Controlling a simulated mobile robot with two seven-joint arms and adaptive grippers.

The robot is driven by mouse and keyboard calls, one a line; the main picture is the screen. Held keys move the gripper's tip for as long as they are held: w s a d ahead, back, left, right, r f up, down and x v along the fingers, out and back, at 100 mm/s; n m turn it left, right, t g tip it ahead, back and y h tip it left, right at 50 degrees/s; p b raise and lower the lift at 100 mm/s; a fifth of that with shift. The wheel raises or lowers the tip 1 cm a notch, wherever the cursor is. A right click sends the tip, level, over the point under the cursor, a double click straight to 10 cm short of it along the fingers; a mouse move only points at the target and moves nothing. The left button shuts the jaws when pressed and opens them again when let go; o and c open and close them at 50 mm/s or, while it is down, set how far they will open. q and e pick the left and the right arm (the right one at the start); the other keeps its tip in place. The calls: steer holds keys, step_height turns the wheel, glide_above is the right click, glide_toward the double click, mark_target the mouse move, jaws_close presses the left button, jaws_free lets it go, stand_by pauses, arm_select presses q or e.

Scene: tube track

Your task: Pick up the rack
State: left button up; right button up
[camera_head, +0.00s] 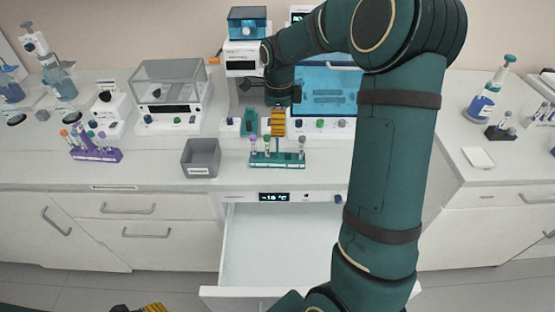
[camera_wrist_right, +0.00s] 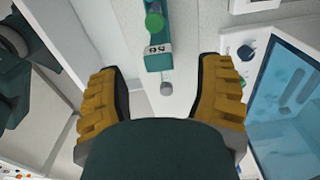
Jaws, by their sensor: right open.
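A teal rack (camera_head: 277,159) holding a few capped tubes stands on the white counter near its front edge. My right gripper (camera_head: 264,130) is above and just behind it, pointing down, open and empty. In the right wrist view one end of the teal rack (camera_wrist_right: 158,60), with a label and a green cap, shows ahead between the two yellow-padded fingers of the right gripper (camera_wrist_right: 165,90). The rack is apart from both fingers. A purple rack (camera_head: 97,155) with several tubes stands at the left. Only a bit of my left gripper (camera_head: 150,308) shows at the bottom edge.
A grey bin (camera_head: 201,157) stands left of the teal rack. Below the counter a white drawer (camera_head: 270,250) is pulled open. A blue-fronted device (camera_head: 325,92) stands behind my right arm. A clear-lidded machine (camera_head: 169,95) is at the left. A small dark rack (camera_head: 501,132) is far right.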

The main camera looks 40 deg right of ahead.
steer(key=shift+w+a+f+b, duration=0.1)
steer(key=shift+f+b, duration=0.1)
steer(key=shift+f, duration=1.3)
steer(key=shift+a+f+b, duration=0.1)
steer(key=shift+f+b, duration=0.05)
steer(key=shift+f, duration=1.3)
jaws_close()
